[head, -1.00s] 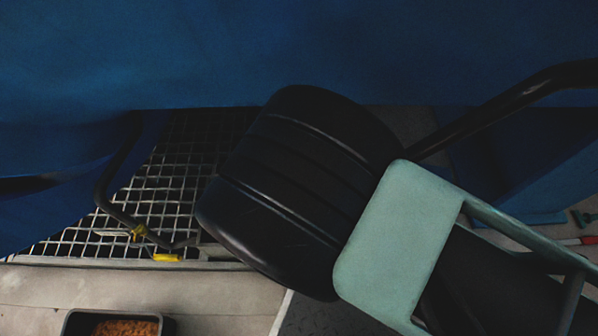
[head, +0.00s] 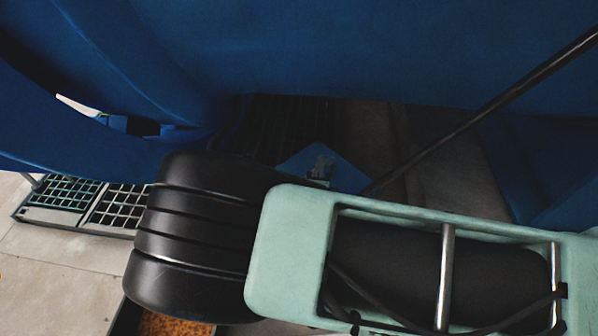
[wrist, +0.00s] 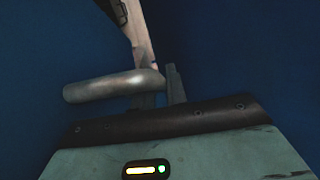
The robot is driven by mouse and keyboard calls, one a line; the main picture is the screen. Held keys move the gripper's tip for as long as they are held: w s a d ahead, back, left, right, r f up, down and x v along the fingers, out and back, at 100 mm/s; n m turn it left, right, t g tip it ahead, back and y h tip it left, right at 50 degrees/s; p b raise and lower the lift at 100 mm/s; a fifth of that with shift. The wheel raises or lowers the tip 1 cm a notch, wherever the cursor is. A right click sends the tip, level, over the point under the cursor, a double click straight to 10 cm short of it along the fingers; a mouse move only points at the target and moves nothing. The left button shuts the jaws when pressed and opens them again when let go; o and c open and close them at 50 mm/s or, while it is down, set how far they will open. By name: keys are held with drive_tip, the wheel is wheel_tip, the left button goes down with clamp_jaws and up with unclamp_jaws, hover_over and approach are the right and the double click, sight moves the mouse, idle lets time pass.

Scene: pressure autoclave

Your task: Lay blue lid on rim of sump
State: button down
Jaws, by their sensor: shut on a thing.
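In the wrist view my gripper (wrist: 160,82) is shut at the end of a grey round bar (wrist: 105,88), which looks like the handle of the blue lid. Dark blue surface (wrist: 240,60) fills the wrist view around it; I cannot make out the lid's edges there. In the head view my gripper is hidden behind my arm. A small blue plate (head: 345,177) with a grey piece on it shows just above my arm; I cannot tell whether it is the lid. I cannot pick out the sump or its rim.
A large blue body (head: 330,50) spans the top of the head view, close above my arm. Pale metal grating (head: 62,194) lies at the left over a light floor (head: 50,270). A dark tray with rusty-orange contents (head: 172,327) shows partly at the bottom.

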sight(305, 166)
drive_tip(key=w+f+n+y, duration=0.1)
drive_tip(key=w+y, duration=0.1)
drive_tip(key=w+a+f+n+y+b, duration=0.1)
drive_tip(key=w+n+y, duration=0.1)
drive_tip(key=w+f+n+y, duration=0.1)
drive_tip(key=y, duration=0.2)
drive_tip(key=shift+w+a+f+n+b, duration=0.15)
drive_tip(key=shift+w+a+n+b, duration=0.15)
drive_tip(key=shift+w+b, duration=0.1)
drive_tip(key=f+n+y, duration=0.1)
drive_tip(key=w+f+n+g+y, duration=0.1)
drive_tip(key=y, duration=0.1)
drive_tip(key=w+a+f+n+y+b, duration=0.1)
drive_tip(key=f, duration=0.1)
drive_tip(key=shift+w+y, duration=0.1)
drive_tip(key=shift+y, duration=0.2)
drive_tip(key=shift+w+f+n+g+y, duration=0.15)
drive_tip(key=shift+f+n+g+y, duration=0.25)
drive_tip(key=shift+f+g+y, duration=0.15)
drive_tip(key=shift+d+r+p, duration=0.1)
drive_tip(key=shift+r+p, duration=0.15)
drive_tip(key=shift+p, duration=0.45)
wheel_tip(305, 166, down, 6)
drive_tip(key=b, duration=0.2)
drive_tip(key=shift+b, duration=0.35)
drive_tip(key=shift+p, duration=1.35)
drive_tip(key=shift+f+b, duration=0.5)
drive_tip(key=shift+f, duration=1)
idle(0.3)
